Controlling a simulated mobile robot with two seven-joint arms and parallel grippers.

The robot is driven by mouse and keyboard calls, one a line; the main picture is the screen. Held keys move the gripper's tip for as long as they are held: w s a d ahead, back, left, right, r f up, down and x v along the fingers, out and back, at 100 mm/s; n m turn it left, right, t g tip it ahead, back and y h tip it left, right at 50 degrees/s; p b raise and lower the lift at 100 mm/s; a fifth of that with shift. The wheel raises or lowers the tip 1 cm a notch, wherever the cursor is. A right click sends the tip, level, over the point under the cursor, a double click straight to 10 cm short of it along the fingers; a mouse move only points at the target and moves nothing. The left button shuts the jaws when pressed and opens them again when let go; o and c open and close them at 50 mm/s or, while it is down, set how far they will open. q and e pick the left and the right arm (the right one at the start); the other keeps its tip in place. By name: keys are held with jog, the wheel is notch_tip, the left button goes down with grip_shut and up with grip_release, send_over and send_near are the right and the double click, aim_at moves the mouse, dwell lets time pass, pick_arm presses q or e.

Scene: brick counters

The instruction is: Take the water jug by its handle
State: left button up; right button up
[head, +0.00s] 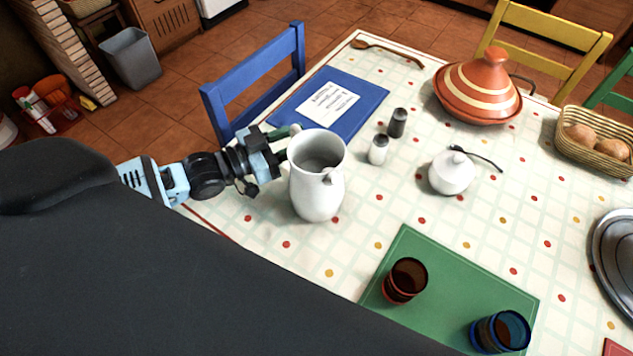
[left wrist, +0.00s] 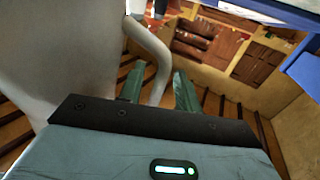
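The white water jug (head: 317,185) stands upright on the table near its left edge. Its handle faces my left gripper. My left gripper (head: 287,143) reaches in from the left, close beside the jug. In the left wrist view the pale jug body (left wrist: 70,50) fills the left side. The curved handle (left wrist: 160,55) passes between the two green fingers of my left gripper (left wrist: 158,74). The fingers are apart, with a visible gap between the handle and at least one finger. I cannot tell whether either touches it. My right gripper is not in view.
A blue placemat with a paper (head: 365,103) lies behind the jug. Salt and pepper shakers (head: 378,150) and a white sugar bowl (head: 451,175) stand to its right. A green mat (head: 425,262) with two glasses lies in front. A blue chair (head: 255,65) stands at the left edge.

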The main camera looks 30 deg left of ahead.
pick_arm(q)
jog(key=shift+c, duration=0.3)
grip_shut()
dwell(0.9)
jog(key=shift+r, duration=0.25)
